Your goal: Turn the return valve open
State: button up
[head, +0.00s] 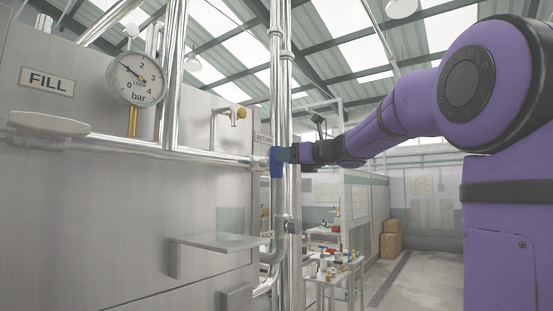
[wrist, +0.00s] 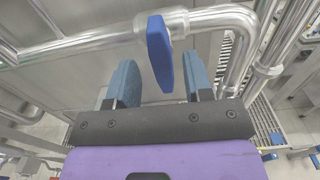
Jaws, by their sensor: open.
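The return valve shows as a blue lever handle (wrist: 159,52) on a steel pipe in the wrist view. The handle hangs across the pipe and points toward my gripper. My gripper (wrist: 160,82) is open, with one blue-grey finger on each side of the handle's lower end. Gaps show between the handle and both fingers, so it is not gripped. In the head view the blue handle (head: 276,161) is at the end of my purple arm, and my gripper (head: 284,154) overlaps it there. The finger gap is too small to make out in that view.
A steel panel marked FILL carries a pressure gauge (head: 138,78), a white lever (head: 48,124) and a small shelf (head: 213,241). Vertical steel pipes (head: 282,60) stand close to my gripper. A table (head: 330,270) with small items and boxes (head: 390,243) are behind.

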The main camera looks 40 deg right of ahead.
jog(key=shift+x, duration=2)
grip_shut()
